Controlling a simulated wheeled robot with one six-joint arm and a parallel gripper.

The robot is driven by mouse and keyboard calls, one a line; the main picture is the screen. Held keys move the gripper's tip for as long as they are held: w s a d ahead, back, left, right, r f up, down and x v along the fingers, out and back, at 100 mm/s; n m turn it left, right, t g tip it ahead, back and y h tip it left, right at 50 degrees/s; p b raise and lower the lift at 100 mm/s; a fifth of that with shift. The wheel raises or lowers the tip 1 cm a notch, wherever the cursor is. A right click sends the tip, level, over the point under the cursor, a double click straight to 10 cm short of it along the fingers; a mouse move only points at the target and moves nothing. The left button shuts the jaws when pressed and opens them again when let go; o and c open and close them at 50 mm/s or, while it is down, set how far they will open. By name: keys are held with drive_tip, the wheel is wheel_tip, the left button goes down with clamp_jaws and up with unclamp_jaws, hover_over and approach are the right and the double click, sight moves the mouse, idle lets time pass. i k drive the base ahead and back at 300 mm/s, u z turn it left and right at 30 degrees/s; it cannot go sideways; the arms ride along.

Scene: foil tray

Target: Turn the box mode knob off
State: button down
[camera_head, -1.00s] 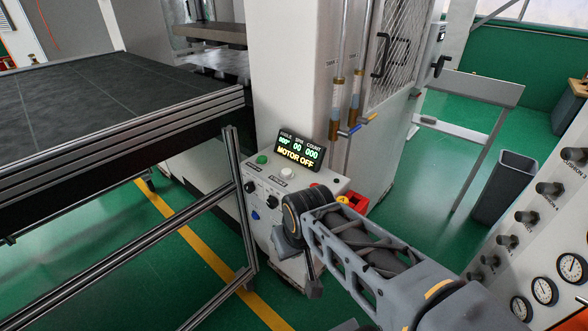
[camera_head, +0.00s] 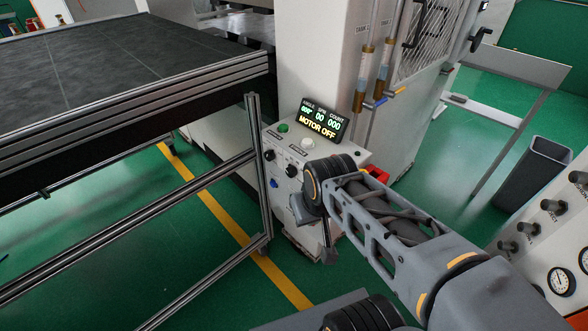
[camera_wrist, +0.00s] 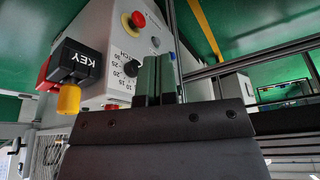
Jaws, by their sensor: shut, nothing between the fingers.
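The control box (camera_head: 312,165) has a lit display (camera_head: 319,121) reading MOTOR OFF. On its left face are two small black knobs (camera_head: 291,170) and a blue one (camera_head: 274,183); their labels are too small to read, so I cannot tell which is the mode knob. In the wrist view the box (camera_wrist: 110,30) shows a black knob (camera_wrist: 130,68) beside a numbered scale. My gripper (camera_wrist: 158,60) is shut and empty, its fingers just right of that knob in the picture. I cannot tell whether they touch the box. In the head view my wrist hides part of the box.
A red button on a yellow base (camera_wrist: 137,19) and a black KEY block with a yellow end (camera_wrist: 82,65) are on the box. A dark-topped table (camera_head: 90,60) on metal rails stands left of it. A grey bin (camera_head: 535,170) stands at the right.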

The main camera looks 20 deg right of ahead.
sight(270, 156)
drive_tip(key=u, duration=3.3)
drive_tip(key=k, duration=0.55)
drive_tip(key=z, duration=1.25)
drive_tip(key=i, duration=0.5)
